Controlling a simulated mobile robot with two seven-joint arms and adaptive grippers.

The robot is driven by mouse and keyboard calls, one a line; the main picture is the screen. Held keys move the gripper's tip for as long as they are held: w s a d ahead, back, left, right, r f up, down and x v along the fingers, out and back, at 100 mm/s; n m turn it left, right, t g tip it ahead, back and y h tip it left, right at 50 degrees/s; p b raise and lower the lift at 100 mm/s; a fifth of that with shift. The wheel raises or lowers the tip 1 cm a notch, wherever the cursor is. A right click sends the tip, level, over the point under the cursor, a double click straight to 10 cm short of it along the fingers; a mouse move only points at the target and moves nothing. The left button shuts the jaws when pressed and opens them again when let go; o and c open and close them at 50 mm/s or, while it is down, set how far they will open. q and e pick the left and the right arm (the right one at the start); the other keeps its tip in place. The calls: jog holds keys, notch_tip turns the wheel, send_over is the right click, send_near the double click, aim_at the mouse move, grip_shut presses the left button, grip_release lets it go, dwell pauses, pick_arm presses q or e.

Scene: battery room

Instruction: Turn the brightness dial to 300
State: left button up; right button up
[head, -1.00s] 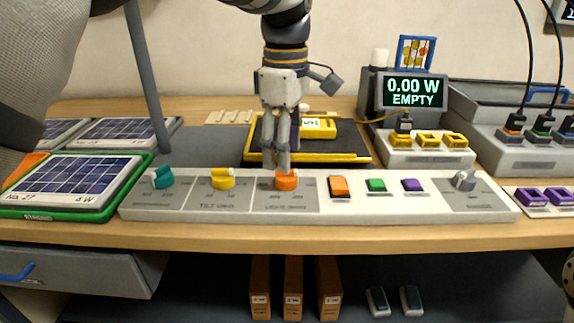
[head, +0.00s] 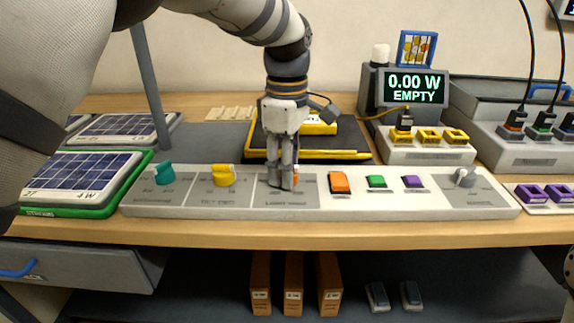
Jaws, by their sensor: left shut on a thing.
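The white control panel (head: 330,207) lies along the front of the bench. Its orange dial (head: 295,176) sits on the grey section with small lettering that looks like "LIGHT". My left gripper (head: 284,182) points straight down over this dial, its fingers shut on it and hiding most of it. Only a sliver of orange shows beside the fingers. The dial's setting cannot be read. A teal dial (head: 164,174) and a yellow dial (head: 223,175) stand to the left on the same panel.
Right of the gripper are an orange button (head: 340,182), a green button (head: 377,181), a purple button (head: 412,181) and a grey knob (head: 465,177). A display (head: 414,90) reads "0.00 W EMPTY". A solar panel (head: 82,180) lies at the left. A black-and-yellow tray (head: 345,155) is behind.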

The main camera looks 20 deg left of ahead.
pick_arm(q)
jog(key=shift+m, duration=0.3)
pick_arm(e)
jog(key=shift+w+r, duration=0.1)
pick_arm(q)
jog(key=m+p, duration=0.1)
jog(key=m, duration=0.2)
jog(key=shift+m, duration=0.4)
jog(key=m, duration=0.2)
jog(key=shift+m, duration=0.4)
jog(key=m, duration=0.3)
jog(key=shift+m, duration=0.3)
jog(key=m, duration=0.6)
jog(key=shift+f, duration=0.1)
jog(key=m, duration=0.6)
jog(key=shift+m, duration=0.3)
pick_arm(e)
jog(key=shift+w+r+t, duration=0.4)
jog(key=shift+w+r, duration=0.35)
jog(key=shift+w, duration=0.05)
pick_arm(q)
jog(key=shift+m, duration=0.3)
jog(key=o, duration=1.2)
jog(key=shift+c, duration=0.2)
